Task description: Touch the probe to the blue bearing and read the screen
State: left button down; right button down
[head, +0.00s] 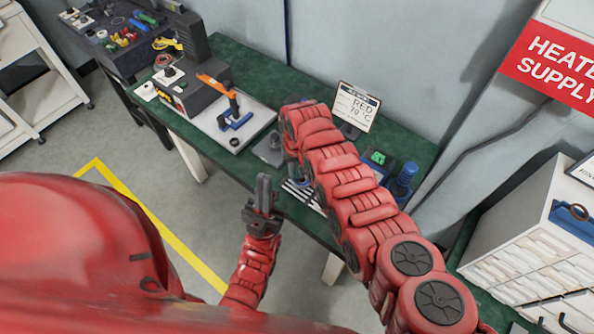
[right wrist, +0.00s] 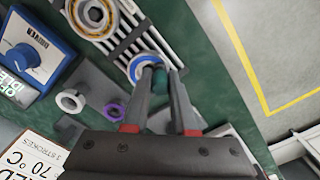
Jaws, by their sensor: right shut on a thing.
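The blue-ringed bearing (right wrist: 143,68) lies on the black-and-white slatted rack in the right wrist view, just beyond my right fingertips. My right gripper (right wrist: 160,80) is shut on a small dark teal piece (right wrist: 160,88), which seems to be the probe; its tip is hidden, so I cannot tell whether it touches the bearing. The blue device with a knob (right wrist: 22,52) has a small screen with green characters (right wrist: 17,89), cut off and upside down, unreadable. My left gripper (head: 263,192) is empty, fingers together, before the table edge.
The slatted rack (right wrist: 128,42) also holds a larger yellow-and-white bearing (right wrist: 92,15). A white ring (right wrist: 71,101) and a purple ring (right wrist: 115,112) are nearby. A "RED 70 °C" card (head: 355,107) stands on the green table (head: 258,80). An orange-handled press (head: 218,90) stands left.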

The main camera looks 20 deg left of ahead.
jog(key=shift+f+b, duration=0.75)
jog(key=shift+b, duration=0.05)
dwell(2.5)
jog(key=c, duration=0.6)
grip_release()
jog(key=shift+c, duration=0.2)
notch_tip(320, 180, up, 5)
jog(key=p, duration=0.3)
jog(key=shift+f+p, duration=0.1)
jog(key=shift+p, duration=0.3)
jog(key=shift+r+p, duration=0.75)
jog(key=shift+r, duration=0.4)
